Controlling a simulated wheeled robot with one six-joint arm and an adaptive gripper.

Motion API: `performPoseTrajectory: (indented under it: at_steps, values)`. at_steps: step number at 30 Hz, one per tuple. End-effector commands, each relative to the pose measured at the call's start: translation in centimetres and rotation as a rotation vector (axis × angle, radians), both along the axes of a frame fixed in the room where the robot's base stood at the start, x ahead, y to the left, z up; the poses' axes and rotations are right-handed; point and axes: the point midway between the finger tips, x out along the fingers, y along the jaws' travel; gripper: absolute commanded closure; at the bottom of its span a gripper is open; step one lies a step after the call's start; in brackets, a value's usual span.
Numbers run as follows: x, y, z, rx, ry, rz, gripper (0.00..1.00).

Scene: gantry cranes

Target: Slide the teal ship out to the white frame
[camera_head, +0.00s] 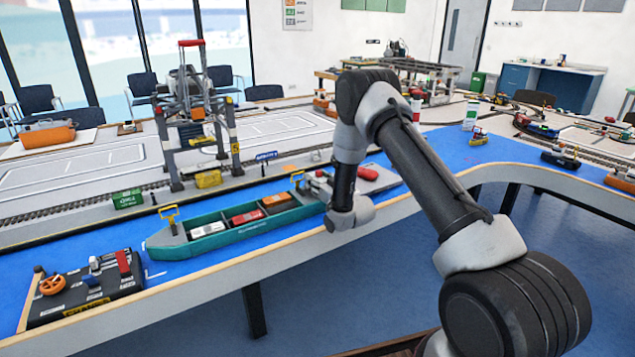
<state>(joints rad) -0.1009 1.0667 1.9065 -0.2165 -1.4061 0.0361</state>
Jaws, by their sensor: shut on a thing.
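The teal ship (235,236) lies long and upright on the blue strip of the table, close to its wooden front edge. It carries white, red and orange containers in its hold. A yellow handle (170,214) stands at its left end and another yellow handle (298,179) near its right end. My gripper (316,185) is at the ship's right end, shut on it by the right handle; my wrist partly hides the fingers and the grip. A short white line (155,274) shows on the blue by the ship's left end; I cannot tell whether it belongs to the white frame.
A black control box (86,288) with an orange wheel stands left of the ship. A grey gantry crane (200,120) stands behind it, with a green container (127,199) and a yellow container (208,179) near its feet. A red-topped object (376,178) lies right of my wrist.

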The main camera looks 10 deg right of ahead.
Motion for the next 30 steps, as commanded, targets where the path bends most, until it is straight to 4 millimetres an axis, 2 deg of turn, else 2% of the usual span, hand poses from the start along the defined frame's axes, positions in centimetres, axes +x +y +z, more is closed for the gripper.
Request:
performPoseTrajectory:
  at_steps: [10, 11, 14, 25, 30]
  values:
    - [0.0, 0.0, -0.1, 0.001, 0.001, 0.0, 1.0]
    - [0.0, 0.0, -0.1, 0.001, 0.001, 0.0, 0.48]
    - [0.0, 0.0, 0.0, 0.0, 0.001, 0.0, 0.3]
    - [0.1, 0.0, 0.2, 0.0, -0.001, 0.0, 0.28]
    - [0.1, 0.0, 2.4, 0.0, -0.004, 0.0, 0.28]
